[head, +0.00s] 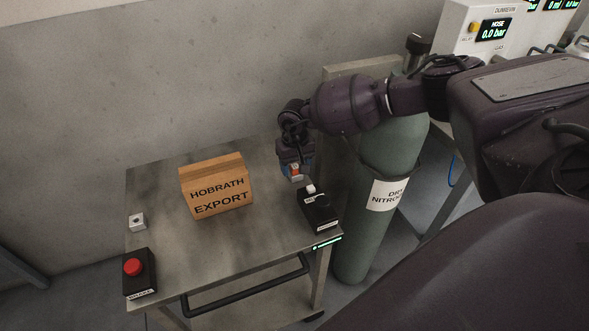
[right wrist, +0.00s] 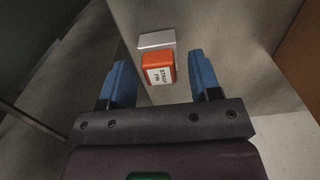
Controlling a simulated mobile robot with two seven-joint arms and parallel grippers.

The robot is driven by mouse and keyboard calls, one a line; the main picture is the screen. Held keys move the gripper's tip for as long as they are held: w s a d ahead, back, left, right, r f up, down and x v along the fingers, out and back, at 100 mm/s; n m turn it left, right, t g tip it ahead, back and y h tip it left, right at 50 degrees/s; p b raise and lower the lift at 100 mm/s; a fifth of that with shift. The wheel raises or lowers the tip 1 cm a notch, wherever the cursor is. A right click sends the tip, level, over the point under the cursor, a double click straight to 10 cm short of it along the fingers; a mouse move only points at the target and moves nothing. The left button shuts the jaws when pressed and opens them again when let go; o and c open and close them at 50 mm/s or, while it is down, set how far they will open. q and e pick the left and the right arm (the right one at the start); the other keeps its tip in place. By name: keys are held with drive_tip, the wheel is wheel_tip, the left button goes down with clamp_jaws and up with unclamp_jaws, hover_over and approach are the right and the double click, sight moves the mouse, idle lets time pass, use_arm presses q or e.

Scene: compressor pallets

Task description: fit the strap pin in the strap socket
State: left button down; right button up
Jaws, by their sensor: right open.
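The strap pin (right wrist: 158,72) is a small orange block with a white label reading STRAP PIN. It lies between the fingers of my right gripper (right wrist: 160,66), against or just in front of a light grey block (right wrist: 157,41); I cannot tell if they are joined. The blue fingers are apart, with a gap on each side of the pin. In the head view my right gripper (head: 296,165) points down at the table's back right, and a bit of orange shows at its tips. A small pale block with a dark hole (head: 138,222), perhaps the strap socket, stands at the table's left edge. My left gripper is out of view.
A cardboard box (head: 217,187) marked HOBRATH EXPORT stands mid-table (head: 240,250). A black box with a white knob (head: 320,212) is at the right edge, a red-button box (head: 135,270) at front left. A green nitrogen cylinder (head: 352,245) stands right of the table.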

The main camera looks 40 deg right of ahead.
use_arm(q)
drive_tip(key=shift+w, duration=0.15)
use_arm(e)
drive_tip(key=c, duration=0.9)
clamp_jaws()
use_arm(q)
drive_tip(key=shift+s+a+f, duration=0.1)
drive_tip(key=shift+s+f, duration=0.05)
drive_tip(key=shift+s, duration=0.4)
use_arm(e)
drive_tip(key=shift+r, duration=0.15)
